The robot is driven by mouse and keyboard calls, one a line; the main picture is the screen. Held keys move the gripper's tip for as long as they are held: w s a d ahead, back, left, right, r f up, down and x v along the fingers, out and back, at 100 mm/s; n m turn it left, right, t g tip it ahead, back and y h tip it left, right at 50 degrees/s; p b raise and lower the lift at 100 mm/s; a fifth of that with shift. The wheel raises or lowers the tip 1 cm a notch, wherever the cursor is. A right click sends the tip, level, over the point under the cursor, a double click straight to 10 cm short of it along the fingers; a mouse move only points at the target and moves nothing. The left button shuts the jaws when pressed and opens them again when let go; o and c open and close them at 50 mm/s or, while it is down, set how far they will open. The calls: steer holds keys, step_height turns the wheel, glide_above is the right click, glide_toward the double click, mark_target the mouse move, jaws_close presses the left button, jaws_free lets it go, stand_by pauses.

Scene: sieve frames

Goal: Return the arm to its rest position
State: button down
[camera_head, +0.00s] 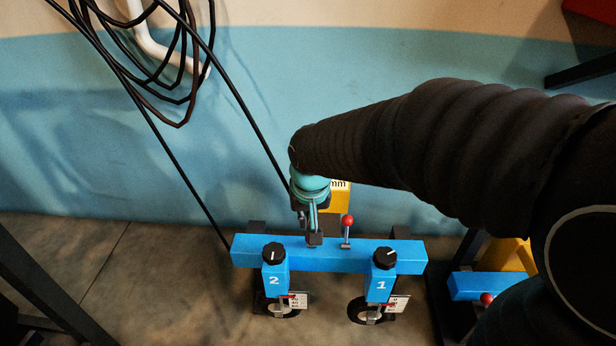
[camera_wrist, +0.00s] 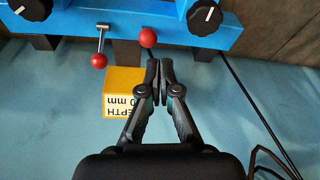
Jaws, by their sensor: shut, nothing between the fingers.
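My gripper (camera_head: 313,236) hangs over the blue bar (camera_head: 335,255) of a frame in the head view. In the wrist view my gripper (camera_wrist: 160,78) is shut and empty. Its tips are close to one red-ball lever (camera_wrist: 148,37); I cannot tell whether they touch it. A second red-ball lever (camera_wrist: 99,60) stands to its left. In the head view one red-ball lever (camera_head: 348,221) shows right of my gripper; the other is hidden. The bar carries black knobs above the labels 2 (camera_head: 274,255) and 1 (camera_head: 385,258).
A yellow block (camera_wrist: 123,90) marked with a depth in mm sits beside the fingers. Black cables (camera_head: 175,70) hang at the upper left and run down to the frame. Another blue frame part (camera_head: 475,285) is at the right. Floor (camera_head: 120,270) left of the frame is clear.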

steer(key=s+d+r+m+t+p, duration=0.1)
steer(key=s+d+r+p, duration=0.5)
steer(key=s+d+r, duration=0.8)
steer(key=s+d+t, duration=0.1)
steer(key=s+d, duration=0.1)
steer(key=d, duration=0.1)
steer(key=shift+s+r+m+t+h, duration=0.25)
steer(key=shift+r+m+t+h, duration=0.05)
steer(key=shift+m+t+h, duration=0.1)
